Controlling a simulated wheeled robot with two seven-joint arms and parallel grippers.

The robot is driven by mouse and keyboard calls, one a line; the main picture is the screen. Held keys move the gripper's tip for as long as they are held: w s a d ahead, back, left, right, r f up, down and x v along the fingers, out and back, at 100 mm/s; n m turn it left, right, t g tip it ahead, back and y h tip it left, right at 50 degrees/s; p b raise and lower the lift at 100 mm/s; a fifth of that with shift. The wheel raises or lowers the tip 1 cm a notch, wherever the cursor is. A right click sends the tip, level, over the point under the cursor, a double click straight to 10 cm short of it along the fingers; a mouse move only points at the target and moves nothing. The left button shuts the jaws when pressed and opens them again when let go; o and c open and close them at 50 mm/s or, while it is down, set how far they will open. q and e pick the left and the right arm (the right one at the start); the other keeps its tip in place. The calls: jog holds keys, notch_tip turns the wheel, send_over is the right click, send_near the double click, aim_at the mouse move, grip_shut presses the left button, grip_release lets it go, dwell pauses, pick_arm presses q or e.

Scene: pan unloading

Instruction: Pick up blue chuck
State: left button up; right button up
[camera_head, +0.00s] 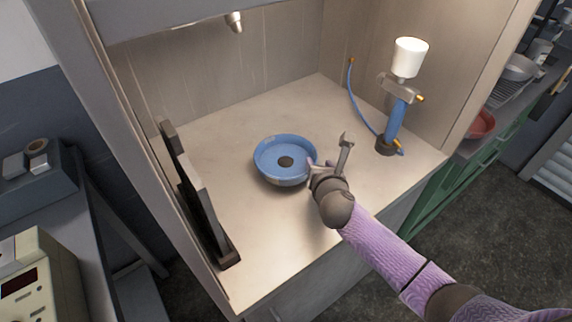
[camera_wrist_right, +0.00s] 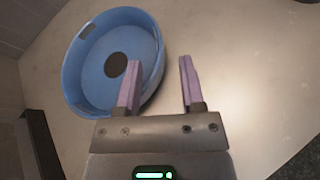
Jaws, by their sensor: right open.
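The blue chuck (camera_head: 272,149) is a round, shallow, dish-like blue piece with a dark round spot at its centre. It rests on the light worktop. In the right wrist view the chuck (camera_wrist_right: 95,62) fills the upper left. My right gripper (camera_head: 316,165) is at the chuck's right side, its fingers apart. In the wrist view the right gripper (camera_wrist_right: 160,60) has one purple finger overlapping the chuck's right rim and the other over bare worktop. I cannot tell whether the finger touches the rim. My left gripper is out of view.
The worktop (camera_head: 245,235) is inside a walled booth. A dark rack (camera_head: 192,190) stands along its left side. A spray gun with a white cup (camera_head: 409,57) and blue hose stands at the back right. A nozzle (camera_head: 234,20) hangs above. Worktop behind and in front of the chuck is clear.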

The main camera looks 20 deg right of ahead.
aim_at(286, 161)
jog(key=b+x, duration=0.1)
jog(key=x, duration=0.2)
jog(key=shift+w+f, duration=0.2)
jog(key=shift+w, duration=0.05)
jog(key=shift+s+r, duration=0.1)
grip_shut()
